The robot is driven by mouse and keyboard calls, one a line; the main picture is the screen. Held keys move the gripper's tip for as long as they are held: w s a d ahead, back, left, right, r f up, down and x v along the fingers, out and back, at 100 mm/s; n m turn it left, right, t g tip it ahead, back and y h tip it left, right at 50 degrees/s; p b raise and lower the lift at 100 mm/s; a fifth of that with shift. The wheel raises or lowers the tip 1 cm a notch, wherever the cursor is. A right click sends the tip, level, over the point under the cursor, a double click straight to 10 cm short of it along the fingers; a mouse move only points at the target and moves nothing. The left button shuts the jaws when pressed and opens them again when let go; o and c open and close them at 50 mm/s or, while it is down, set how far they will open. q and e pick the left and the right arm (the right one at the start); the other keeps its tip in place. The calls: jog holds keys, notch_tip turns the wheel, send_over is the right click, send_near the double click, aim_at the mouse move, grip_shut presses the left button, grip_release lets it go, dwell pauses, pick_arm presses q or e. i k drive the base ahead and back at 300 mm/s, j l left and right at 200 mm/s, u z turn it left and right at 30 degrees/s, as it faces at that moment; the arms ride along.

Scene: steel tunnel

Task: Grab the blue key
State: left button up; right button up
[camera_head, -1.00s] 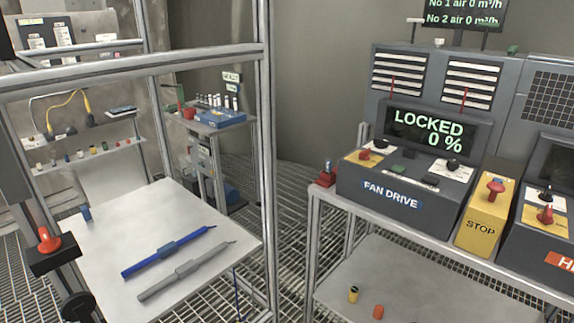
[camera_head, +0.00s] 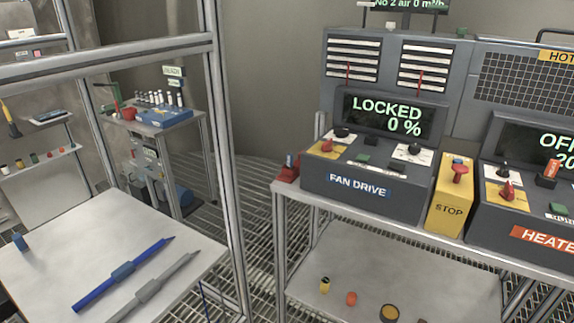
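A small blue piece (camera_head: 290,158) stands upright in a red block at the left end of the fan drive console; it may be the blue key, but it is too small to be sure. A long blue tool (camera_head: 124,272) with a thick middle lies on the white table (camera_head: 62,238) at the lower left, beside a similar grey tool (camera_head: 152,289). A short blue cylinder (camera_head: 20,242) stands near that table's left edge. Neither of my grippers is in view.
The fan drive console (camera_head: 345,205) reads LOCKED 0 %. A yellow STOP box (camera_head: 450,200) and a heater console (camera_head: 530,205) stand to its right. A metal frame post (camera_head: 226,160) rises between table and console. Small items lie on the shelf (camera_head: 430,285) below.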

aim_at(289, 157)
jog(key=i+l, duration=0.15)
jog(key=i, duration=0.25)
jog(key=i+l, duration=0.15)
jog(key=i, duration=0.25)
